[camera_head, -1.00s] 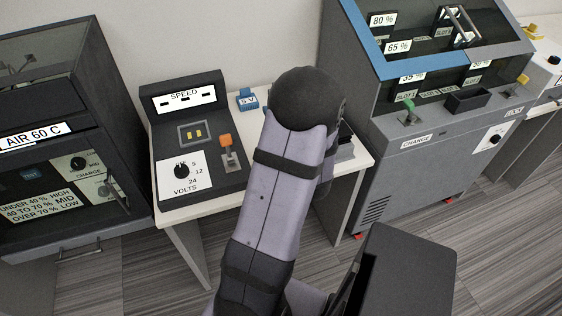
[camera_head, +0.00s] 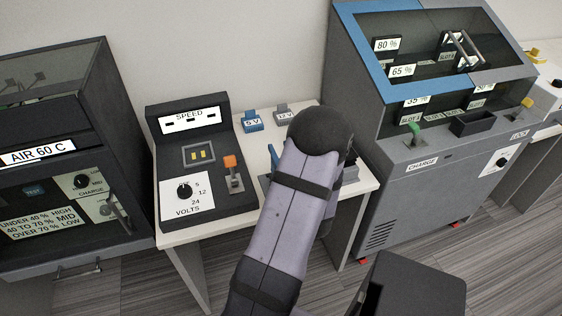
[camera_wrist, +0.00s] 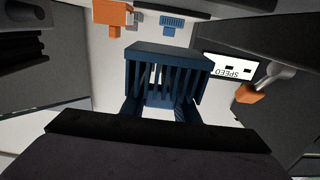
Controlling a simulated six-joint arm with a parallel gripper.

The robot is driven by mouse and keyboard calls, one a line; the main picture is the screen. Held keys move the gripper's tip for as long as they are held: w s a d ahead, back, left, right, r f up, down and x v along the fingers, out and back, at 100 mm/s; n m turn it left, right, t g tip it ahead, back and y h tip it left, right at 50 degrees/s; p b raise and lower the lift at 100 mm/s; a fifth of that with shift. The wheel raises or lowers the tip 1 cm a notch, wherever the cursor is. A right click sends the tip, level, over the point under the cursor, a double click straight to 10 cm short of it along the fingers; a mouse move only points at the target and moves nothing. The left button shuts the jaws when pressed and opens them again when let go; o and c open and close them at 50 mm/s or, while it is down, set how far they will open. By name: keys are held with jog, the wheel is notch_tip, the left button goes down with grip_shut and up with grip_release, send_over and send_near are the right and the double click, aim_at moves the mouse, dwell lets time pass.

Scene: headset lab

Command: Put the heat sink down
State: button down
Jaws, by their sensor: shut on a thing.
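A dark blue finned block, which looks like the heat sink (camera_wrist: 165,62), fills the middle of the wrist view. My gripper (camera_wrist: 158,108) is shut on it, with its fingers at the block's near sides. In the head view my arm hides the gripper and most of what it holds. A narrow blue piece (camera_head: 272,156) shows just left of my arm, above the white table (camera_head: 215,235). I cannot tell whether it is part of the heat sink, or whether the heat sink touches the table.
A dark speed console (camera_head: 190,155) with an orange-topped lever (camera_head: 230,163) stands left of my arm. A blue 6 V block (camera_head: 252,121) and a grey 12 V block (camera_head: 284,114) stand at the table's back. A grey charge cabinet (camera_head: 420,165) stands right.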

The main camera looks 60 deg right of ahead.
jog(key=shift+f, duration=1.85)
jog(key=shift+f+b, duration=0.1)
jog(key=shift+b, duration=0.2)
jog(key=shift+f, duration=0.1)
jog(key=c, duration=1.4)
grip_release()
jog(key=shift+s+a, duration=0.1)
jog(key=v, duration=0.7)
jog(key=shift+r, duration=0.3)
jog(key=o, duration=0.8)
jog(key=shift+s, duration=0.1)
